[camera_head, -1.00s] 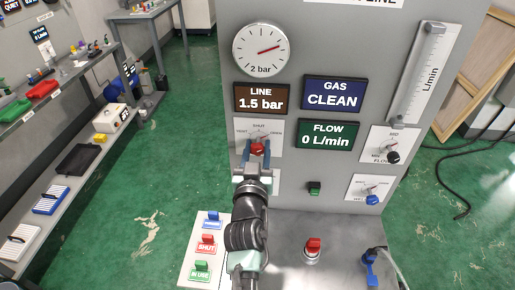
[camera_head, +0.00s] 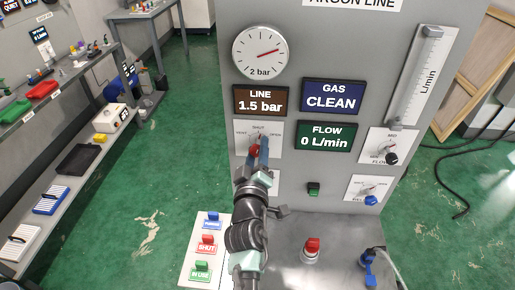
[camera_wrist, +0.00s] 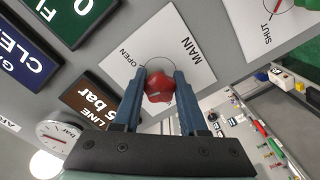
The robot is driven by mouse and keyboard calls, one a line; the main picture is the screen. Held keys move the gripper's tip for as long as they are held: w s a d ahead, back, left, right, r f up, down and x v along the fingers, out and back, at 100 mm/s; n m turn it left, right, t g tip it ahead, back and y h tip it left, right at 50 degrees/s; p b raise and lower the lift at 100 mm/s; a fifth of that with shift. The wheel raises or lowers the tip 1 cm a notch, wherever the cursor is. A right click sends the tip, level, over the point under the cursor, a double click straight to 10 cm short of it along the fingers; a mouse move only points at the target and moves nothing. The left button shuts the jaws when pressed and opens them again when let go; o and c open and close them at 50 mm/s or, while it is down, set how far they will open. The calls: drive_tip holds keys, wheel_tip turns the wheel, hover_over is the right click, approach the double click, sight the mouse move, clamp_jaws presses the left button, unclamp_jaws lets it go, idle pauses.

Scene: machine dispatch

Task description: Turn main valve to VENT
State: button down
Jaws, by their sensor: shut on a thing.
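The main valve is a red knob (camera_head: 254,150) on a white plate (camera_head: 240,128) low on the left of the grey panel. The plate is marked VENT at left, SHUT at top and OPEN at right. My gripper (camera_head: 258,152) is shut on the knob, with its blue fingers tilted across the plate. In the wrist view the red knob (camera_wrist: 159,88) sits between the two fingers of my gripper (camera_wrist: 160,82), beside the words OPEN and MAIN. The fingers hide part of the dial, and I cannot tell exactly which mark the knob points to.
Above are a gauge (camera_head: 260,52), a LINE 1.5 bar display (camera_head: 261,99), a GAS CLEAN display (camera_head: 333,94) and a FLOW 0 L/min display (camera_head: 326,136). Other knobs (camera_head: 390,158) are at right. A red button (camera_head: 312,246) and a tag board (camera_head: 196,259) lie below.

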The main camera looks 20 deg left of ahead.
drive_tip(key=n+p, duration=0.1)
drive_tip(key=n, duration=0.6)
drive_tip(key=shift+r, duration=0.1)
drive_tip(key=n+p, duration=0.1)
drive_tip(key=n, duration=0.3)
drive_tip(key=shift+n+p, duration=0.45)
drive_tip(key=shift+n, duration=1.45)
drive_tip(key=shift+c, duration=2.2)
unclamp_jaws()
drive_tip(key=p+v, duration=0.4)
drive_tip(key=v, duration=0.9)
